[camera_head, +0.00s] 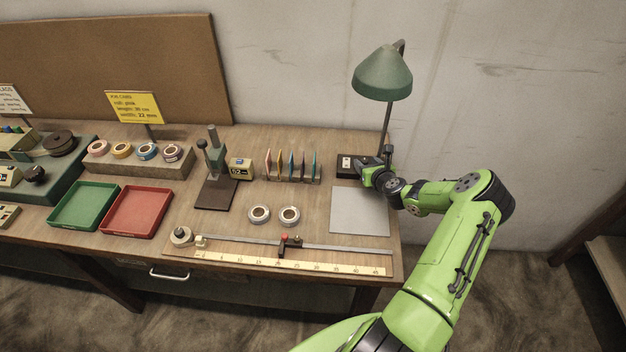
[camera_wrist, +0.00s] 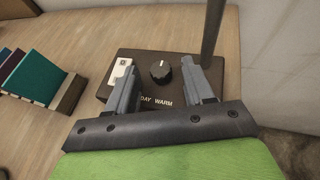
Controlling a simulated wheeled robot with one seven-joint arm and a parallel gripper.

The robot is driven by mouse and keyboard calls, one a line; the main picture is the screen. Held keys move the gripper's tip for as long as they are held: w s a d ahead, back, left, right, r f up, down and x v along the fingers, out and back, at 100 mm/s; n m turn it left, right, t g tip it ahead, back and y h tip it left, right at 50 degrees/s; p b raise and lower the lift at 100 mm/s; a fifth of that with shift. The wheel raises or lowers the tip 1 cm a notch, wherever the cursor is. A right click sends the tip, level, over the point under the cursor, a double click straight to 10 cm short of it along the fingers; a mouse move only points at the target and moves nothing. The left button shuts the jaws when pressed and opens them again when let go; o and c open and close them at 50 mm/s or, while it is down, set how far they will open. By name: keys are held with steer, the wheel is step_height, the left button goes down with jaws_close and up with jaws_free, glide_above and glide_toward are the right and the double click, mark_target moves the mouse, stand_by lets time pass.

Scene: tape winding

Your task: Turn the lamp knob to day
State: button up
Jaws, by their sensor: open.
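The lamp knob (camera_wrist: 160,71) is a round black knob with a light pointer mark, on top of a dark box (camera_wrist: 151,60) at the lamp's foot. The words DAY and WARM show on the box's near side; any other label is hidden. The pointer looks turned up and away from these words. My gripper (camera_wrist: 163,80) is open, with one finger on each side of the knob and a gap to it. In the head view my gripper (camera_head: 371,178) is at the box (camera_head: 347,164) and hides the knob. The green lamp (camera_head: 383,75) stands above.
The lamp post (camera_wrist: 212,32) rises close to my right finger in the wrist view. Colored upright cards (camera_head: 292,165) stand left of the box. A grey plate (camera_head: 359,211) lies in front, and two tape rolls (camera_head: 289,215) lie on the table.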

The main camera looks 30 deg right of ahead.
steer(key=shift+w+a+r+m+g+h+p, duration=0.15)
steer(key=shift+a+m+g+h+p, duration=0.1)
steer(key=shift+m+h+p, duration=0.35)
steer(key=shift+a+r+m+g+h+p, duration=0.15)
steer(key=shift+m+g+h+p, duration=0.1)
steer(key=shift+m+h+p, duration=0.3)
steer(key=s+f+b+v, duration=0.1)
steer(key=b+v, duration=0.2)
steer(key=v, duration=1.2)
steer(key=w+a+r+n+g+y, duration=0.1)
steer(key=w+a+r+n+y, duration=0.1)
steer(key=a+n, duration=0.7)
steer(key=w+a+r+n+g+y+b, duration=0.1)
steer(key=w+a+r+n+y, duration=0.1)
steer(key=a+n+y, duration=0.3)
steer(key=a+r+n, duration=0.1)
steer(key=a+n, duration=0.3)
steer(key=n, duration=0.2)
steer(key=shift+r+n, duration=0.35)
steer(key=shift+r, duration=0.05)
steer(key=shift+y, duration=0.25)
